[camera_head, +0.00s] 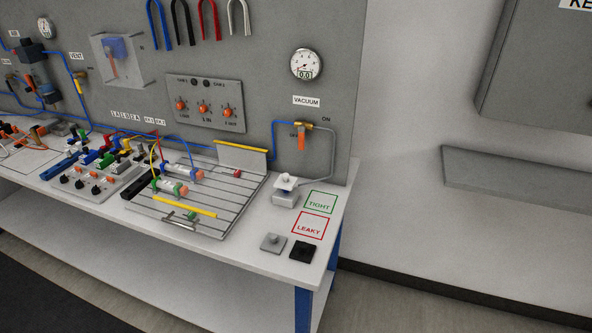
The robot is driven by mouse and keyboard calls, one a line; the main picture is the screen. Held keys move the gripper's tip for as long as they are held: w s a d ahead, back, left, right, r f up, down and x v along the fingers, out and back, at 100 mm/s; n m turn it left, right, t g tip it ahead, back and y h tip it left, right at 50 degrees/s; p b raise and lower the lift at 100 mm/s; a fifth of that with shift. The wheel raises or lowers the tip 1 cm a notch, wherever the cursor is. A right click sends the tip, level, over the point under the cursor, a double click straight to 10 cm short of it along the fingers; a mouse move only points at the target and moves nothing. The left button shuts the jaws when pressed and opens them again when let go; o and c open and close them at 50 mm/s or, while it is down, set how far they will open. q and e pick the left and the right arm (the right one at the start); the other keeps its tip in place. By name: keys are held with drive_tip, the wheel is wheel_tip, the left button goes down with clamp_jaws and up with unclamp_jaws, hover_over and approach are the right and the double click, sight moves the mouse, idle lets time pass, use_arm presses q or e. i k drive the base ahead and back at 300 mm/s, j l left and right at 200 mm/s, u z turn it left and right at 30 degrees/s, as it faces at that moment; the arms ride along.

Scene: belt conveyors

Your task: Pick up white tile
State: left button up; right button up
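A white tile (286,184) with a small knob on top sits on a light block (285,199) near the right end of the bench, below the vacuum gauge. A grey tile (273,243) with a knob and a black tile (302,251) lie side by side near the bench's front right corner. Neither of my grippers is in view, and nothing touches the tiles.
A green TIGHT square (321,202) and a red LEAKY square (311,225) are marked on the bench, both empty. A slotted plate (205,220) with fittings lies left of the tiles. The orange vacuum valve (301,138) and a grey tube (333,158) are behind the white tile.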

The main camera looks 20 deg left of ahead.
sight(285, 181)
drive_tip(key=i+u, duration=0.7)
drive_tip(key=k+l, duration=0.05)
drive_tip(key=k, duration=0.05)
